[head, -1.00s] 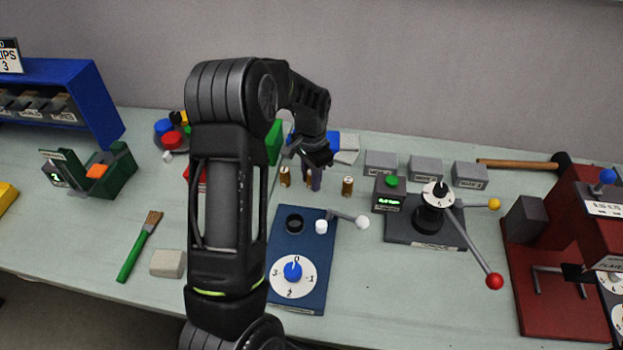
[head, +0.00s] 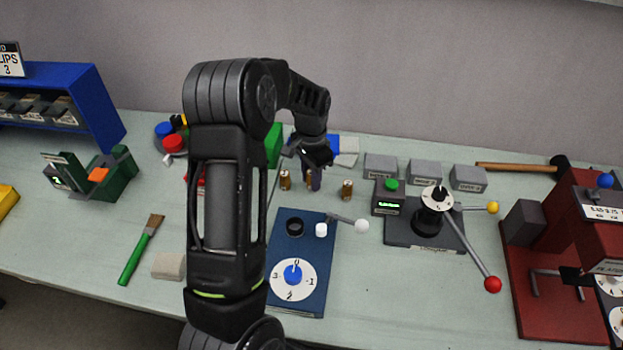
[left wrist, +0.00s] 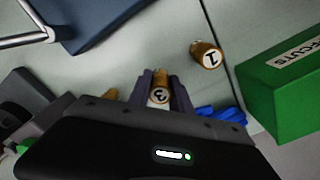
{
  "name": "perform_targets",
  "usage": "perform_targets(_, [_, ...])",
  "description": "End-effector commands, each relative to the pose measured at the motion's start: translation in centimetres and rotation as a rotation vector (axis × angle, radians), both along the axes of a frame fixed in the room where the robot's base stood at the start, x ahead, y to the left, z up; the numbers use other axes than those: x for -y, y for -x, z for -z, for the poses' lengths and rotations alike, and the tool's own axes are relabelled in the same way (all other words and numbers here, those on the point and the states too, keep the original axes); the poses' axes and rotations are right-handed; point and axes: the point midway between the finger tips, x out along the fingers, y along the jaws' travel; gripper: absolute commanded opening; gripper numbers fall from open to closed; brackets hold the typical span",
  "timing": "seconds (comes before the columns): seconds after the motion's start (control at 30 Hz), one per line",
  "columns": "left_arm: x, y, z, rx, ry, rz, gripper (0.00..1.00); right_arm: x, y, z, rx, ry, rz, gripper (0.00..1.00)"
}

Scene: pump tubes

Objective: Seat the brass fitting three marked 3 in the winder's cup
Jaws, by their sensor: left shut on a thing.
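The brass fitting marked 3 (left wrist: 158,95) is between the fingers of my left gripper (left wrist: 159,92), which is shut on it. In the head view my left gripper (head: 313,183) is low over the table behind the blue base, among the fittings. Whether the held fitting touches the table is hard to tell. A fitting marked 1 (left wrist: 207,54) stands apart from the fingers, and another fitting (left wrist: 110,94) is partly hidden by my gripper. The blue base with a numbered dial (head: 293,279), apparently the winder, carries a dark round cup (head: 295,226) that looks empty. My right gripper is not in view.
A crank with a pale knob (head: 361,226) and a white peg (head: 321,230) are beside the cup. A dark lever device (head: 425,232) stands to the right, with grey blocks (head: 424,172) behind. A green box (left wrist: 285,90) is near my gripper. A brush (head: 140,250) lies left.

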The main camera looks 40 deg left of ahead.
Motion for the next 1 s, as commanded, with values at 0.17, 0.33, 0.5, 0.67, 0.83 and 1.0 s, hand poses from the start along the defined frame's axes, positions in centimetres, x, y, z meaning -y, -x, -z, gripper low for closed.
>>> perform_targets(0.17, [0.0,-0.1,-4.2,0.004,-0.001,0.000,0.00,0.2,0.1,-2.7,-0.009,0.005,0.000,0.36])
perform_targets(0.33, [0.0,-0.1,-6.9,0.005,-0.001,0.000,0.00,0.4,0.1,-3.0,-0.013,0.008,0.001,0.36])
perform_targets(0.5, [0.0,-0.1,-8.4,0.003,0.000,0.000,0.00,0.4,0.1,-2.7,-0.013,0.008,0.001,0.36])
perform_targets(0.67, [0.0,-0.1,-8.7,0.002,0.000,0.000,0.00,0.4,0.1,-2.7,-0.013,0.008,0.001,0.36])
perform_targets(0.83, [0.0,-0.1,-8.7,0.002,0.000,0.000,0.00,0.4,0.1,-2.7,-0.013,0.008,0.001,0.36])
perform_targets(1.0, [0.0,-0.1,-8.6,0.002,0.000,0.000,0.00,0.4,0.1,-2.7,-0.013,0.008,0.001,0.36])
